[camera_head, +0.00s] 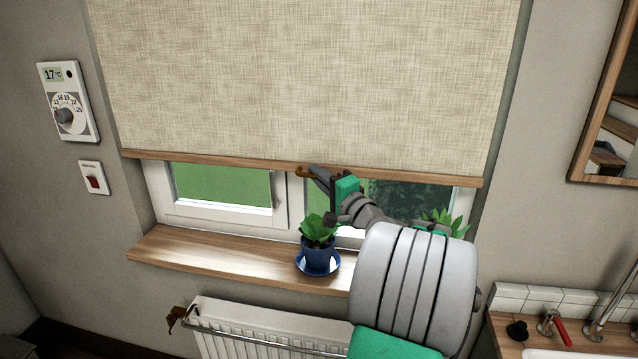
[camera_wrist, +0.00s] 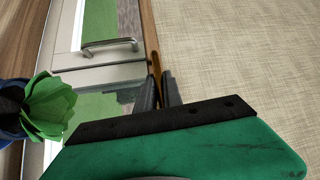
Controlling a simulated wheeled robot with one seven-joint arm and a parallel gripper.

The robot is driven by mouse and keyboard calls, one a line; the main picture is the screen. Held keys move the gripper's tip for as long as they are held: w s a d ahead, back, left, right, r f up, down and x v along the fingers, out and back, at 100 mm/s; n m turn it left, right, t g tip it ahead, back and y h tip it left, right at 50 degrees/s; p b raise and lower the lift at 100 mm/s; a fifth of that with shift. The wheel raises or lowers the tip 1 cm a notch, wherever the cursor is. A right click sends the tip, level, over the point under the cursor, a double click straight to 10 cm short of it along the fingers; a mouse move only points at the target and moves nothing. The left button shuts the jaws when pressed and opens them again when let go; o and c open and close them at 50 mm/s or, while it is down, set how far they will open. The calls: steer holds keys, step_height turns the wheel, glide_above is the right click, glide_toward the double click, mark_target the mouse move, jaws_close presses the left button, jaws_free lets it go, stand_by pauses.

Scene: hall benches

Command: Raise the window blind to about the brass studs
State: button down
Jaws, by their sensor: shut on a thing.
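The window blind (camera_head: 300,80) is a beige woven sheet with a wooden bottom bar (camera_head: 220,163). It covers the upper window, and its bar hangs a little above the sill, with a strip of glass showing below. In the wrist view the blind (camera_wrist: 240,50) fills the right side. My gripper (camera_head: 312,172) is at the middle of the bar, shut on a small brass-coloured pull tab (camera_wrist: 155,72) at the bar's edge. The tab is partly hidden by the fingers. I cannot make out the brass studs in either view.
A potted plant in a blue pot (camera_head: 318,248) stands on the wooden sill (camera_head: 200,253) just below my gripper. Another plant (camera_head: 442,220) is partly behind my arm. A radiator (camera_head: 250,330) is below the sill. A thermostat (camera_head: 68,103) and a mirror (camera_head: 600,110) flank the window.

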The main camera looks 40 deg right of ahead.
step_height(320, 180, up, 24)
steer(key=p, duration=0.8)
steer(key=shift+p, duration=0.4)
steer(key=c, duration=1.8)
jaws_free()
steer(key=s+b, duration=0.1)
steer(key=s, duration=0.1)
steer(key=s+b, duration=0.1)
steer(key=s, duration=0.2)
steer(key=s+a+f+b, duration=0.1)
steer(key=s, duration=0.1)
steer(key=shift+s, duration=0.4)
